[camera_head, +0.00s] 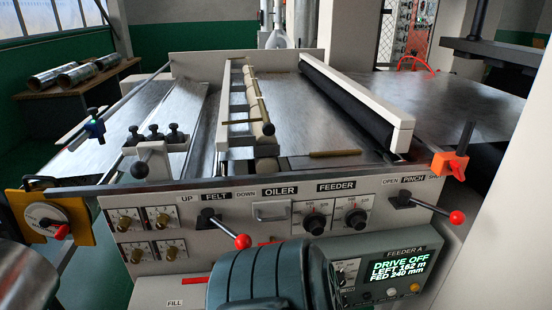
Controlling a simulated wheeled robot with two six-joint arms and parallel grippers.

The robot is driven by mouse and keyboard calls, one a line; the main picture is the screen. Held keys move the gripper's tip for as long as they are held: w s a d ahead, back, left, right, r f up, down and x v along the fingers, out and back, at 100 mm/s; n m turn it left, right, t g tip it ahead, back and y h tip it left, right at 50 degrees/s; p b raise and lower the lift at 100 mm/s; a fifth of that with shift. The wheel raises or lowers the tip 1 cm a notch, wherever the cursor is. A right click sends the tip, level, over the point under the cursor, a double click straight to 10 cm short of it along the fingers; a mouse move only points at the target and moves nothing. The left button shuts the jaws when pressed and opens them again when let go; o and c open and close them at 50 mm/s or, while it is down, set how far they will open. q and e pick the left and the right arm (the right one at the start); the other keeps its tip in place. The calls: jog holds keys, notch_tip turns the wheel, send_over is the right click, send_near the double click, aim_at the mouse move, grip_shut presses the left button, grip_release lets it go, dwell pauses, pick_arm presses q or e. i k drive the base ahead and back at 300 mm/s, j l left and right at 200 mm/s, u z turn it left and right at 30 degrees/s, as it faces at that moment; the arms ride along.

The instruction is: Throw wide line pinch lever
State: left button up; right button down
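The pinch lever (430,209) is on the right of the machine's front panel, below the label OPEN PINCH and a partly hidden third word. Its dark rod runs from a pivot under OPEN rightward and slightly down to a red ball (457,217). The rod leans toward the side away from OPEN. The ball and rod are unobstructed. Neither of my grippers can be made out in the head view, and nothing touches the lever.
A felt lever (225,220) with a red ball sits left on the panel. A teal rounded body (265,275) covers the bottom centre. The lit display (398,267) reads DRIVE OFF. An orange block (450,165) stands above the pinch lever; a pale post (500,230) is right of it.

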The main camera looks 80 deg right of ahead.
aim_at(457, 218)
jog(key=z, duration=3.95)
